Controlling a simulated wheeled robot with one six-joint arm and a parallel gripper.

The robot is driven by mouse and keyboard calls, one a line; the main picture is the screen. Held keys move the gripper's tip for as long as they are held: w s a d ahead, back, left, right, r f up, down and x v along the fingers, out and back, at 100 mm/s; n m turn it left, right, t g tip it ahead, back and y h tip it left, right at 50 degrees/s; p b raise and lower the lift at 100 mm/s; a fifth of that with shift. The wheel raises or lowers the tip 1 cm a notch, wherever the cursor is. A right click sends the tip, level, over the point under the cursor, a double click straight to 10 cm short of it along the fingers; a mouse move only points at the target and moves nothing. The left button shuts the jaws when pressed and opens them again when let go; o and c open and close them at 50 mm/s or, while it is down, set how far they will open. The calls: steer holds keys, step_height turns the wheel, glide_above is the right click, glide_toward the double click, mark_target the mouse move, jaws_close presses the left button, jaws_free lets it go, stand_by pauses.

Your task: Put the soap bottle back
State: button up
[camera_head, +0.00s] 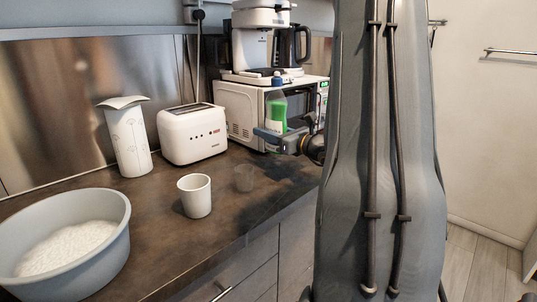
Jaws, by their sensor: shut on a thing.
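The soap bottle (277,108) is green with a blue cap and stands upright in front of the white microwave. My gripper (279,136) is shut on the bottle's lower part, above the dark countertop. A grey basin (107,262) with white foamy contents is at the lower left of the counter.
A white cup (194,196) and a clear glass (243,178) stand mid-counter. A white toaster (192,135) and a paper towel roll (126,138) stand at the back. My arm blocks the right side.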

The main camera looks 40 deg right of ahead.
mark_target(269, 149)
steer(key=shift+f, duration=3.15)
steer(key=shift+f, duration=0.1)
steer(key=o, duration=1.5)
steer(key=shift+c, duration=0.2)
steer(key=shift+s, duration=0.15)
steer(key=s, duration=0.4)
steer(key=s+d, duration=0.1)
steer(key=s, duration=0.6)
steer(key=shift+s+d+b, duration=0.3)
steer(key=shift+b, duration=0.1)
